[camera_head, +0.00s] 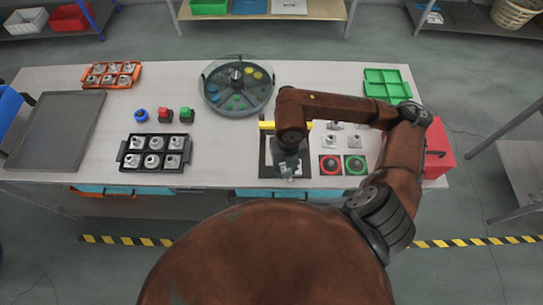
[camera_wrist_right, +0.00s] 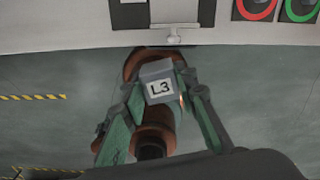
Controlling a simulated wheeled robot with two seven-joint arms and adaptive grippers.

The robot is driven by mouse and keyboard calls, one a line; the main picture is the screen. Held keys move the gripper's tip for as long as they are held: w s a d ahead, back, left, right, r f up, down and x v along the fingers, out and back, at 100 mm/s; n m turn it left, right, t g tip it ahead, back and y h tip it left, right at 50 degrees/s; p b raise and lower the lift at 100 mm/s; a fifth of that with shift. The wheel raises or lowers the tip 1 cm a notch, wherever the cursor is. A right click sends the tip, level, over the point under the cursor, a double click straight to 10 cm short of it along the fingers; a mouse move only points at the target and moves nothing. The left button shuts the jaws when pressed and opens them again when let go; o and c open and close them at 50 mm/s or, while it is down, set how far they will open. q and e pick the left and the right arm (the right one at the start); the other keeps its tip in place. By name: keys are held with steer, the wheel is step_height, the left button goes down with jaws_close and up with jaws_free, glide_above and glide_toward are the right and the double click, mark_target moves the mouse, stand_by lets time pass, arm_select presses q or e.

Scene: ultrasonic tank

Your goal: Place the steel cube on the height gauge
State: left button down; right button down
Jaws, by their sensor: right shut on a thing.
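The steel cube (camera_wrist_right: 157,76) is a grey block with a white label reading L3, seen in the right wrist view. My right gripper (camera_wrist_right: 160,92) is shut on it, with a green finger on each side. In the head view my right gripper (camera_head: 288,166) hangs over the front part of a dark plate with a yellow bar behind it. This dark fixture (camera_head: 265,168) may be the height gauge; the arm hides much of it. In the wrist view the cube appears below the table's edge, apart from the fixture at the top. My left gripper is not in view.
Right of the dark fixture lie a red-ringed pad (camera_head: 330,165) and a green-ringed pad (camera_head: 355,164). A round segmented tray (camera_head: 238,103) stands behind left. A black tray of metal parts (camera_head: 125,157) and a grey mat (camera_head: 57,128) lie left. A green tray (camera_head: 386,85) is back right.

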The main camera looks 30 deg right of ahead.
steer(key=shift+s+d+r+m, duration=0.1)
steer(key=shift+s+m, duration=0.05)
steer(key=shift+m, duration=0.4)
steer(key=shift+s+r+m, duration=0.1)
steer(key=shift+m, duration=0.45)
steer(key=shift+w+f, duration=0.1)
steer(key=shift+m, duration=0.3)
steer(key=w+f+p, duration=0.1)
steer(key=w+f, duration=0.2)
steer(key=w, duration=0.1)
steer(key=w+d+f+p, duration=0.1)
steer(key=w+f, duration=0.1)
steer(key=w, duration=0.2)
steer(key=w+d+f+p, duration=0.1)
steer(key=w+f, duration=0.2)
steer(key=w, duration=0.1)
steer(key=shift+w+f, duration=0.25)
steer(key=shift+f, duration=0.05)
steer(key=shift+w+d+f+p, duration=0.15)
steer(key=shift+w+f+p, duration=0.15)
steer(key=shift+w+f, duration=0.3)
step_height(320, 180, down, 2)
steer(key=shift+s+f+p, duration=0.1)
steer(key=shift+s+p, duration=0.05)
steer(key=shift+p, duration=0.4)
steer(key=shift+f, duration=0.4)
steer(key=shift+f, duration=0.1)
